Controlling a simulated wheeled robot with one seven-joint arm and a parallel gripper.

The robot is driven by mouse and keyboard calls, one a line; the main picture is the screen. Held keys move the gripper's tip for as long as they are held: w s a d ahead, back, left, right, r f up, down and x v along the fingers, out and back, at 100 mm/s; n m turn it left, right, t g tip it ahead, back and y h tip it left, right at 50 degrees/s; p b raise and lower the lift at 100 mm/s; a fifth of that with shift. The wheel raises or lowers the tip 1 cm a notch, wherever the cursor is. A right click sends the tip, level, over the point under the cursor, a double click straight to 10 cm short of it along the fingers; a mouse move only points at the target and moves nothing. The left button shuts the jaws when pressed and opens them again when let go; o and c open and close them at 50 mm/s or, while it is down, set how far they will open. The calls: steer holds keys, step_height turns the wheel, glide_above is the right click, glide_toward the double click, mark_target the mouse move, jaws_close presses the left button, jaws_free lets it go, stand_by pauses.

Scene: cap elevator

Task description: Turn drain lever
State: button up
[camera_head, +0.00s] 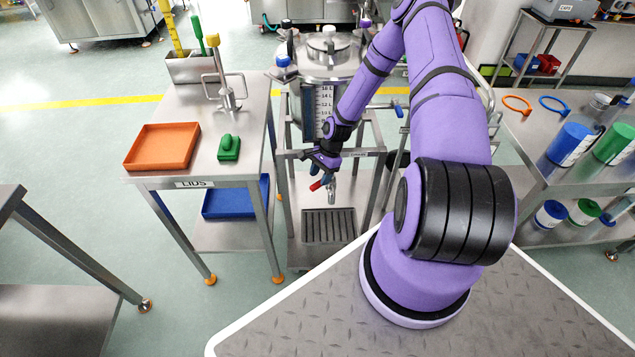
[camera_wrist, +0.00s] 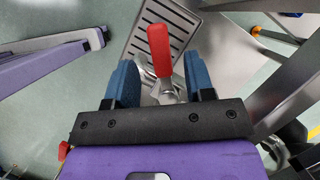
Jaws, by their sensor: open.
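The drain lever has a red handle (camera_head: 316,185), low on the front of the steel vessel (camera_head: 322,72). In the wrist view the red handle (camera_wrist: 160,50) points away from the gripper, with its metal valve body (camera_wrist: 166,92) between the fingers. My gripper (camera_head: 323,172) is at the lever in the head view. In the wrist view my gripper (camera_wrist: 162,80) is open, with one blue finger on each side of the lever. A gap shows on both sides of it. The metal spout (camera_head: 331,190) hangs beside the handle.
A slotted drain grate (camera_head: 328,226) lies below the spout. Steel frame posts (camera_head: 374,175) stand on both sides. A side table at left holds an orange tray (camera_head: 162,146) and a green block (camera_head: 229,148). Another table (camera_head: 545,125) stands at right.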

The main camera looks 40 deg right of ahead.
mark_target(317, 184)
steer(key=shift+x, duration=1.55)
jaws_close()
